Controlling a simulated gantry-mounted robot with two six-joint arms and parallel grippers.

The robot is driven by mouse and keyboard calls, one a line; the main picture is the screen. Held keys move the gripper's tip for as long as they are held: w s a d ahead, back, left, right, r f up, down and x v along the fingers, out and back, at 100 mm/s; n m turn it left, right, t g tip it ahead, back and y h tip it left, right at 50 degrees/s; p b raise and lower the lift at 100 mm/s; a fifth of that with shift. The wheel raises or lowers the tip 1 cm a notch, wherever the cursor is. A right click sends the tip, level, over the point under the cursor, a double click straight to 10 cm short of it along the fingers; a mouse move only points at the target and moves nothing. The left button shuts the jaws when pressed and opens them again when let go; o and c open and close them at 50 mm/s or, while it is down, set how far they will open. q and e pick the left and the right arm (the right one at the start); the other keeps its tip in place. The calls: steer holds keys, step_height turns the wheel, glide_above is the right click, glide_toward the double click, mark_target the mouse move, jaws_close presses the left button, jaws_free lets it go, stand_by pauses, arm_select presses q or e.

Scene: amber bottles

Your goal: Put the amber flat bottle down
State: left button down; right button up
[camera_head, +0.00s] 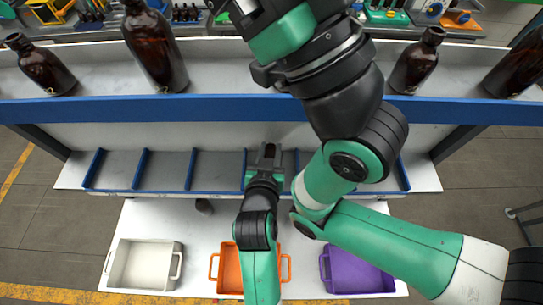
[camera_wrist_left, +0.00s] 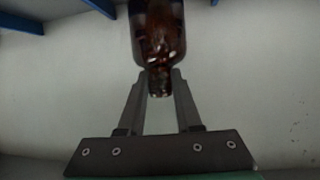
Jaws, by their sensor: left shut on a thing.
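My left gripper (camera_head: 268,156) is at the blue-divided lower shelf, left of the big arm. In the left wrist view its two fingers (camera_wrist_left: 160,88) are shut on the neck of an amber bottle (camera_wrist_left: 159,38). The bottle's brown body extends away from the fingers, and its far end is cut off by the frame. In the head view the held bottle is mostly hidden by the gripper, and I cannot tell whether it touches the shelf. My right arm crosses the picture from the lower right to the top; its fingertips are out of view.
The lower shelf (camera_head: 115,170) has blue dividers and empty bays at left. Amber bottles (camera_head: 157,45) stand on the upper shelf. White (camera_head: 112,268), orange (camera_head: 214,268) and purple (camera_head: 326,268) bins stand on the table below.

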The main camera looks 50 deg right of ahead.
arm_select(q)
steer(key=shift+f, duration=0.5)
arm_select(e)
steer(key=shift+f, duration=0.45)
arm_select(q)
steer(key=c, duration=0.6)
jaws_free()
steer(key=shift+r+p, duration=0.2)
steer(key=shift+p, duration=0.1)
steer(key=p+v, duration=0.5)
steer(key=v, duration=0.1)
steer(key=shift+s+a+r, duration=0.15)
steer(key=shift+a+r, duration=0.05)
steer(key=shift+s+a+p, duration=0.25)
steer(key=shift+a+p, duration=0.05)
steer(key=shift+a, duration=0.05)
arm_select(e)
step_height(320, 180, up, 6)
